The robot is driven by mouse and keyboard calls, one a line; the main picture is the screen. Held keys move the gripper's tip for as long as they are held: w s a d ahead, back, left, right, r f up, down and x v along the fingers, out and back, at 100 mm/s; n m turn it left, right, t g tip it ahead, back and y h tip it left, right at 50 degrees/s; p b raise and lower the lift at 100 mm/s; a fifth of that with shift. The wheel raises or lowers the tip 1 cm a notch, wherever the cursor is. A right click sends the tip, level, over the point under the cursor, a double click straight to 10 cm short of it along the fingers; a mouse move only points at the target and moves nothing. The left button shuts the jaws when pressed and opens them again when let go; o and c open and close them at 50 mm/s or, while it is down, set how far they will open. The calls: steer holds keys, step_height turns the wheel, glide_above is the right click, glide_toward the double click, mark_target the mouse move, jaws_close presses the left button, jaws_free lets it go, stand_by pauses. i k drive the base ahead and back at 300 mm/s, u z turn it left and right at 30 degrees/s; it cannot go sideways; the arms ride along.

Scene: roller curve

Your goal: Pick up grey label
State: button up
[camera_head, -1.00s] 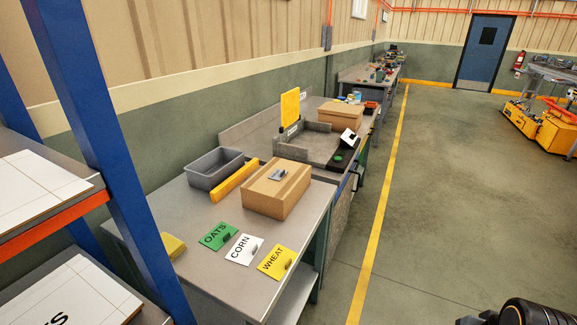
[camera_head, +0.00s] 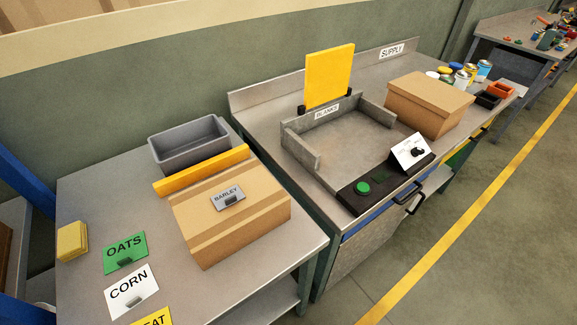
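The grey label (camera_head: 228,196) reads BARLEY and has a small dark clip on it. It lies on top of the closed cardboard box (camera_head: 240,232) on the near grey table. My gripper is not in view, so its state cannot be seen. Nothing covers the label.
On the near table (camera_head: 85,192) lie a green OATS label (camera_head: 123,246), a white CORN label (camera_head: 130,287) and a partly cut-off yellow label (camera_head: 152,319). A grey bin (camera_head: 190,147), yellow bar (camera_head: 202,170) and yellow sponge (camera_head: 72,241) are nearby. Another bench stands right.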

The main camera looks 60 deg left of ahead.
mark_target(225, 198)
steer(key=i, duration=0.45)
steer(key=u, duration=3.85)
steer(key=i, duration=0.45)
steer(key=u, duration=0.05)
